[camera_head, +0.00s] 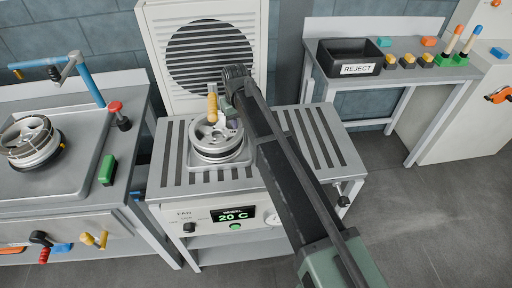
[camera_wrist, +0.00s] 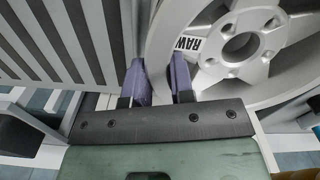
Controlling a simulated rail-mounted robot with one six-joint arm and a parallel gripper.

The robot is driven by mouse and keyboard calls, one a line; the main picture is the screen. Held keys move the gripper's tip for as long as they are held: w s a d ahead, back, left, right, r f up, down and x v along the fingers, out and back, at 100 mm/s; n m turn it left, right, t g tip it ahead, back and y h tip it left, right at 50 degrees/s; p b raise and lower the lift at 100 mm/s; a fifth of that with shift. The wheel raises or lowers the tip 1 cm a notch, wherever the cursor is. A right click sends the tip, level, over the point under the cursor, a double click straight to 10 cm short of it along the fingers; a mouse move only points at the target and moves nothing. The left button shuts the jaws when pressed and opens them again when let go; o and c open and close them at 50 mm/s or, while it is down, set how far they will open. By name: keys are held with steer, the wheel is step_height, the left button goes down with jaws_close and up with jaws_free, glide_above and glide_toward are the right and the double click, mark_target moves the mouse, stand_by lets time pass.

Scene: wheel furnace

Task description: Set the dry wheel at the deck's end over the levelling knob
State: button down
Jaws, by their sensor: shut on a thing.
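The silver spoked wheel (camera_head: 207,134) is over the square seat in the middle of the slatted deck (camera_head: 330,150). I cannot tell if it touches the seat. In the wrist view the wheel (camera_wrist: 245,50) fills the right side, with a "RAW" label by its hub holes. My gripper (camera_head: 226,114) reaches it from the right and above. Its two purple fingers (camera_wrist: 160,80) sit either side of the rim, shut on it. A black knob (camera_head: 343,201), likely the levelling knob, is below the deck's right end. The deck there is bare.
A round fan grille (camera_head: 210,55) stands behind the deck; the front display (camera_head: 235,215) reads 20 C. At left, another wheel (camera_head: 30,142) lies on a bench with a red-topped knob (camera_head: 118,112). A black REJECT bin (camera_head: 350,57) is at back right.

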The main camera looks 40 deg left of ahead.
steer(key=shift+r, duration=0.1)
steer(key=shift+r+p, duration=3.45)
steer(key=shift+p, duration=0.15)
steer(key=shift+f, duration=0.1)
